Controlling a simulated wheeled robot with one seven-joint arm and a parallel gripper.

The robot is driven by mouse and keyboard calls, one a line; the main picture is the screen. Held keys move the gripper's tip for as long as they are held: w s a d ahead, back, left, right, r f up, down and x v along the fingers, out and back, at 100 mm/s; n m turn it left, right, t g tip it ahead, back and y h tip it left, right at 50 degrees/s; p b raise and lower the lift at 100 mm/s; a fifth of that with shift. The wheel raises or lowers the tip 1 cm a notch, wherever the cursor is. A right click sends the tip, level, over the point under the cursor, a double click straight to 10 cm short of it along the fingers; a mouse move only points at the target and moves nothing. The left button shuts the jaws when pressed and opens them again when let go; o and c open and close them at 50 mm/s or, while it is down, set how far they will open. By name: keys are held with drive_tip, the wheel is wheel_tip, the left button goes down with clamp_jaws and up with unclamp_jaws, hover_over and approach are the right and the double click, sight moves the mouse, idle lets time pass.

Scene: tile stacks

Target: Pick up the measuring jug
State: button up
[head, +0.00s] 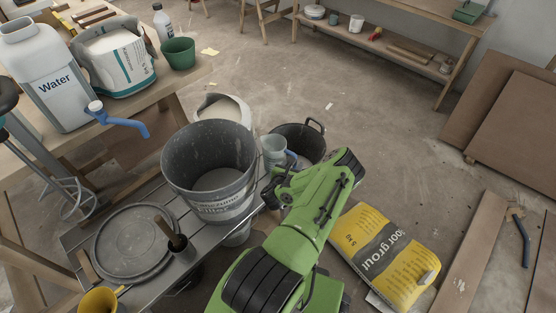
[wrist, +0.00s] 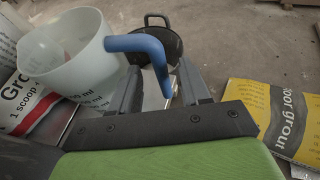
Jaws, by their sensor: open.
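The measuring jug (head: 272,150) is pale and translucent with a blue handle. It stands upright near the bench's far right end, beside the large grey bucket. In the wrist view the jug (wrist: 75,60) fills the upper left, and its blue handle (wrist: 140,43) points toward my gripper. My gripper (wrist: 160,82) is open, and the handle's hanging end appears between its two fingers. I cannot tell whether either finger touches it. In the head view my gripper (head: 280,178) is just in front of the jug and partly hides it.
The grey bucket (head: 209,165) stands close left of the jug. A black tub (head: 300,138) lies behind it on the floor. A yellow grout bag (head: 385,255) lies right of my arm. A white water container (head: 48,80) stands on the left table.

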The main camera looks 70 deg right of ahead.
drive_tip(key=b+x, duration=0.1)
drive_tip(key=x, duration=0.3)
drive_tip(key=shift+s+d+f, duration=0.1)
drive_tip(key=shift+d, duration=0.05)
clamp_jaws()
